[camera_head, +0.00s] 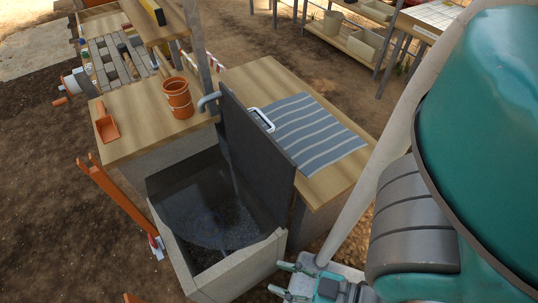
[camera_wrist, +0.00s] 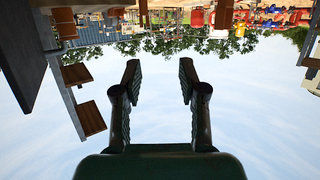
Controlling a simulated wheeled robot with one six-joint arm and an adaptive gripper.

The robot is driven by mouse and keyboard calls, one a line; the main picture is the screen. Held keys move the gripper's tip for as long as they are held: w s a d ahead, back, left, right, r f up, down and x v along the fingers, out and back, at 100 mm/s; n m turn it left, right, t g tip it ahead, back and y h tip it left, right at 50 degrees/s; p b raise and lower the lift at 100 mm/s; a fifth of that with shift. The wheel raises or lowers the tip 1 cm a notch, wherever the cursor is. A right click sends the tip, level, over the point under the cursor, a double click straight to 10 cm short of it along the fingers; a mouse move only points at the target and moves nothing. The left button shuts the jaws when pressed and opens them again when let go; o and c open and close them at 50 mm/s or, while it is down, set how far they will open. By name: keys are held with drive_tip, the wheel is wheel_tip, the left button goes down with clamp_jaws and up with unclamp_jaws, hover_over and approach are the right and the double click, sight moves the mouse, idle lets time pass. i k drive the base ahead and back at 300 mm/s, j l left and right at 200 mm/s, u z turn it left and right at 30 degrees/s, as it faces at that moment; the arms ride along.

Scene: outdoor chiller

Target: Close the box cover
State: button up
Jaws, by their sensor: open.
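The box (camera_head: 262,252) is a grey trough with a dark inside, low in the middle of the head view. Its dark flat cover (camera_head: 262,160) stands open, nearly upright, along the right side of the opening. A pale handle (camera_head: 262,119) shows at the cover's upper edge; I cannot tell which of its faces it is on. My gripper (camera_head: 281,278) is open and empty, beside the box's near right corner and apart from the cover. In the wrist view my gripper (camera_wrist: 160,72) shows two spread fingers with only sky between them. A dark panel at the left there may be the cover.
Wooden counters flank the box. A grey tap (camera_head: 208,101) stands behind the box. An orange-handled tool (camera_head: 115,195) leans left. Bare ground lies left.

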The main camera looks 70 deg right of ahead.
sight(269, 170)
drive_tip(key=k+l, duration=0.25)
drive_tip(key=l, duration=0.25)
drive_tip(key=k+l+u, duration=0.15)
drive_tip(key=l, duration=0.35)
drive_tip(key=k+l, duration=0.35)
drive_tip(key=l, duration=0.15)
drive_tip(key=k+l+u, duration=0.1)
drive_tip(key=k+l, duration=0.15)
drive_tip(key=l, duration=0.2)
drive_tip(key=k+l, duration=0.3)
drive_tip(key=l, duration=0.15)
drive_tip(key=i+l, duration=0.4)
drive_tip(key=i+u, duration=0.05)
drive_tip(key=i, duration=0.05)
